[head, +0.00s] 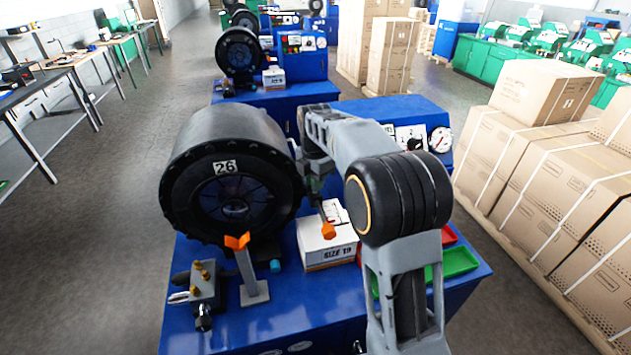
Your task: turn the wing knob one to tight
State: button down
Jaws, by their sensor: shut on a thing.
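My gripper (317,185) points down at the right side of the black crimper head (180,190) marked 26, above the white SIZE 19 box (326,252). Its jaws are small and partly hidden by my arm. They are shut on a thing. A small orange piece (328,231) shows at the lower end of a thin grey bar below my wrist; I cannot tell whether it is the wing knob. Another orange, V-shaped piece (237,242) tops a grey post in front of the crimper head, apart from my gripper.
A valve block (205,287) with brass fittings stands at the front left of the blue bench (275,325). Green tray (459,261) is at right, partly behind my arm. A gauge (441,140) is on the blue cabinet behind. Strapped cartons (545,180) fill the right; floor at left is clear.

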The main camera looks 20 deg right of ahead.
jog(key=shift+m, duration=2.5)
jog(key=c, duration=1.2)
grip_release()
jog(key=shift+o, duration=0.2)
notch_tip(320, 180, up, 14)
